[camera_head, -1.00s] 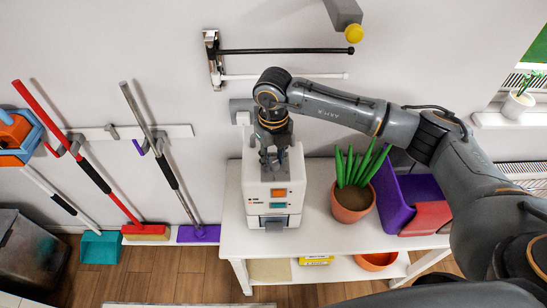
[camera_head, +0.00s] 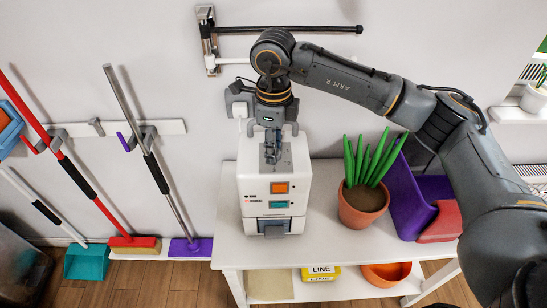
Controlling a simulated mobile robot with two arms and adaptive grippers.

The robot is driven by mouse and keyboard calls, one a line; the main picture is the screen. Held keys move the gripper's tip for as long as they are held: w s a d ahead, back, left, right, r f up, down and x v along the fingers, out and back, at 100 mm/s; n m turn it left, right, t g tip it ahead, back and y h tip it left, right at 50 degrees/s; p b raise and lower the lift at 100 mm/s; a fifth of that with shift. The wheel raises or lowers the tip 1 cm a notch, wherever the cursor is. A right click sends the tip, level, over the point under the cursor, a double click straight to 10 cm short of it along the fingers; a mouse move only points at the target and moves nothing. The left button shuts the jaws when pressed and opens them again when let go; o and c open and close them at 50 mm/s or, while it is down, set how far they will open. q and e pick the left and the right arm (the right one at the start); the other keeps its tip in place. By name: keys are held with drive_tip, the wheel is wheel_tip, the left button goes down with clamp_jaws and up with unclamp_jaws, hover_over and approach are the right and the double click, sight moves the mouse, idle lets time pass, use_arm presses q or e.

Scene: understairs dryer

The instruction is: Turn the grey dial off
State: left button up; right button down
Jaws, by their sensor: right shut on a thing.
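A white box-shaped appliance (camera_head: 255,190) stands on the white table against the wall, with an orange and a teal button on its front. A grey panel (camera_head: 291,160) lies on its top. My right gripper (camera_head: 271,158) points down at this panel from above, its fingers closed together at the middle of it. It is shut on the grey dial there, which the fingers mostly hide; I cannot read the dial's setting. My left gripper is not in view.
A potted plant (camera_head: 363,205) and a purple bin (camera_head: 406,208) stand right of the appliance on the white table (camera_head: 322,235). A black rod (camera_head: 310,29) juts from the wall above. Brooms and a teal dustpan (camera_head: 88,262) are at the left.

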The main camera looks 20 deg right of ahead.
drive_tip(key=shift+f+n+b, duration=0.2)
drive_tip(key=shift+n+b, duration=1.3)
drive_tip(key=shift+n, duration=0.1)
drive_tip(key=c, duration=1)
unclamp_jaws()
drive_tip(key=shift+s+r, duration=0.1)
drive_tip(key=shift+r, duration=0.1)
drive_tip(key=shift+r, duration=0.3)
wheel_tip(320, 180, up, 11)
drive_tip(key=shift+r, duration=0.1)
